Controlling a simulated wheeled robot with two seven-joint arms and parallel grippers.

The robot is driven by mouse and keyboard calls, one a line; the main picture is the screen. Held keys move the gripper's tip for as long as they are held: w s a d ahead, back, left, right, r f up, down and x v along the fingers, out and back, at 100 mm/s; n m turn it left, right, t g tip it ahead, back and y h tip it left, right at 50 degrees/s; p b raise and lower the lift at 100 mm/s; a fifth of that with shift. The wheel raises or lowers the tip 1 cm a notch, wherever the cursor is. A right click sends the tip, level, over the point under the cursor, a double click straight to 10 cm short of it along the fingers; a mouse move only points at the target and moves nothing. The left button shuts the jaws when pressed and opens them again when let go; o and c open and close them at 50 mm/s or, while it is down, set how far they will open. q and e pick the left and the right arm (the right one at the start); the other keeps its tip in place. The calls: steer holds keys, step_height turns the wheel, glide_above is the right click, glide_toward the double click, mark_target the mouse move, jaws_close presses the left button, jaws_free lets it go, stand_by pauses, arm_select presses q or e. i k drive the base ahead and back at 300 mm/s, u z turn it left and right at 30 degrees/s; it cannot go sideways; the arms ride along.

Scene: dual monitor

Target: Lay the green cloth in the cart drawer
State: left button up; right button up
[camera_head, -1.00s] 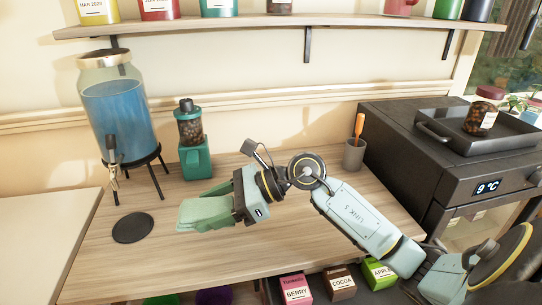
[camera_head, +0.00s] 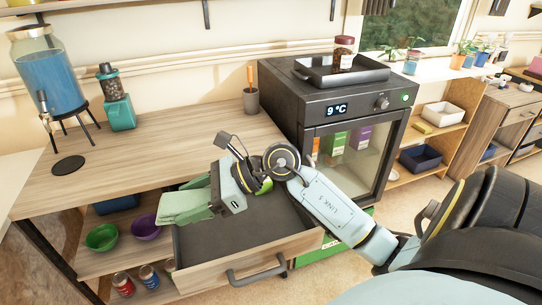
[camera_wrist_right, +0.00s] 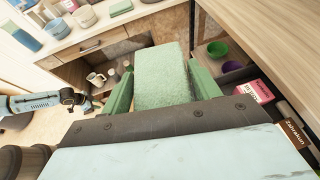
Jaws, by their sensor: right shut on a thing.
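The green cloth (camera_head: 184,207) is a pale folded pad. My right gripper (camera_head: 205,203) is shut on its edge and holds it out to the left. In the right wrist view the cloth (camera_wrist_right: 162,75) lies between the two green fingers. An open drawer (camera_head: 250,262) with a wooden front, metal handle and dark interior is below the gripper. The cloth appears by the drawer's left side; I cannot tell its height. My left gripper (camera_wrist_right: 72,97) seems to show small at the left of the right wrist view; its jaws are unclear.
The wooden tabletop (camera_head: 150,140) is behind the drawer.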

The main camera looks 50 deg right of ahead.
mark_target(231, 236)
steer(key=z, duration=0.65)
steer(key=i, duration=0.35)
steer(key=z, duration=0.1)
